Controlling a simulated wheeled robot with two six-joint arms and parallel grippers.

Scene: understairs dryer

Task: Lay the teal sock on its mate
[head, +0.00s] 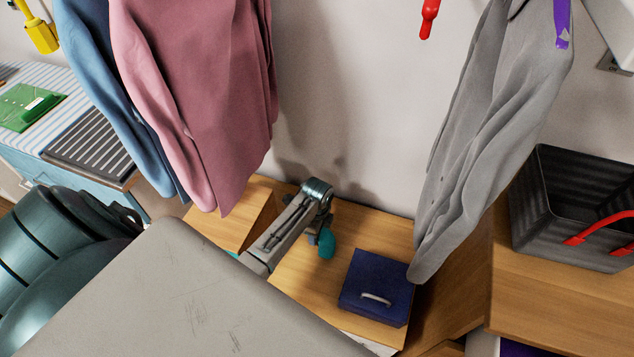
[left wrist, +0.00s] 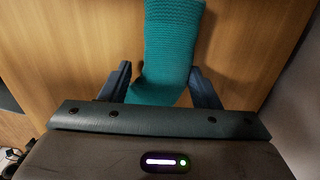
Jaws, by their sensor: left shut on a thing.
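A teal knitted sock (head: 326,243) hangs from my left gripper (head: 315,236) over the wooden surface. In the left wrist view the sock (left wrist: 172,45) runs from between the dark fingers of my left gripper (left wrist: 162,88) to the top edge. The gripper is shut on it. Whether the sock's end touches the wood is unclear. A small teal patch (head: 233,254) shows left of my left forearm, mostly hidden; I cannot tell if it is the mate. My right gripper is out of view.
A dark blue box with a pale handle (head: 365,285) stands right of the sock. Pink (head: 200,90), blue (head: 100,60) and grey (head: 490,110) garments hang around the wooden surface (head: 300,290). A black basket (head: 565,215) stands at the right.

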